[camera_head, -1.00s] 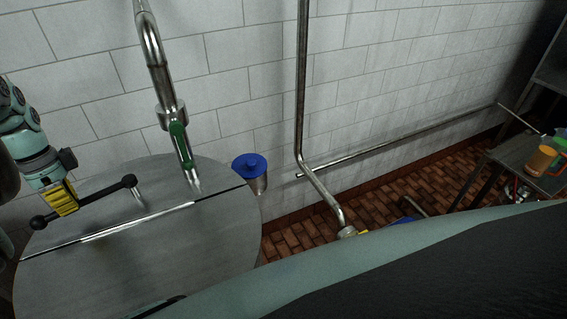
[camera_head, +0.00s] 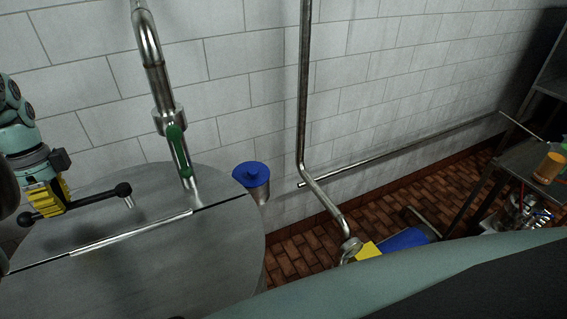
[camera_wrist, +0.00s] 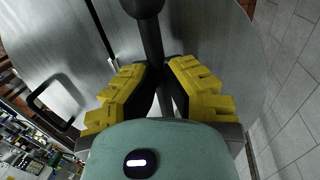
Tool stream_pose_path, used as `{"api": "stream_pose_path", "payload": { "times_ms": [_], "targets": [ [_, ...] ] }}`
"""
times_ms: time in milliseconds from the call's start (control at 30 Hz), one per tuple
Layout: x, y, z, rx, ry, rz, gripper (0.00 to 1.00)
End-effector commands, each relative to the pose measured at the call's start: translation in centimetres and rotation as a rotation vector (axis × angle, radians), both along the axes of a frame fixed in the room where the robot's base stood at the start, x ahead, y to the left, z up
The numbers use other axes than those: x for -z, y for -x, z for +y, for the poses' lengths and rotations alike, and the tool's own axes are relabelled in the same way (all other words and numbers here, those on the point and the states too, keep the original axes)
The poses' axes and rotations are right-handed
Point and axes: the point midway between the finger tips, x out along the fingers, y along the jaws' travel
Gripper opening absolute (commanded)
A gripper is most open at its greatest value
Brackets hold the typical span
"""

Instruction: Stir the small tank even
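The tank's round grey metal lid (camera_head: 150,262) fills the lower left of the head view, with a bright strip and dark seam across it. A dark bar handle with ball ends (camera_head: 92,199) lies above the lid, a short metal stub showing below its right ball. My gripper (camera_head: 57,194), with yellow fingers, is shut around the bar between the balls. In the wrist view the bar (camera_wrist: 152,40) runs between the yellow fingers (camera_wrist: 163,88), one on each side, its ball at the top edge. The tank's inside is hidden under the lid.
A steel pipe with a green-handled valve (camera_head: 178,150) comes down at the lid's back edge. A blue-topped metal container (camera_head: 251,175) is beside the tank. A wall pipe (camera_head: 303,110) bends toward the brick floor (camera_head: 305,250). A cluttered table (camera_head: 530,170) stands far right.

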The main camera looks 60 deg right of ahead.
Motion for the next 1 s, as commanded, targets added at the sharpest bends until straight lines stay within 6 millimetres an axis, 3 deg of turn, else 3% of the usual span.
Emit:
{"api": "stream_pose_path", "payload": {
  "times_ms": [33, 333, 667, 833, 1000],
  "targets": [
    [0.2, -0.2, -0.1, 0.003, 0.003, -0.01, 0.14],
    [0.1, -0.2, -0.1, 0.001, 0.002, -0.007, 0.45],
    [-0.4, -0.2, -0.1, 0.0, 0.002, -0.008, 0.45],
    [-2.6, -0.7, -0.3, 0.001, 0.001, -0.011, 0.45],
    [-6.4, -1.4, -0.9, 0.004, 0.003, -0.016, 0.45]
  ]
}}
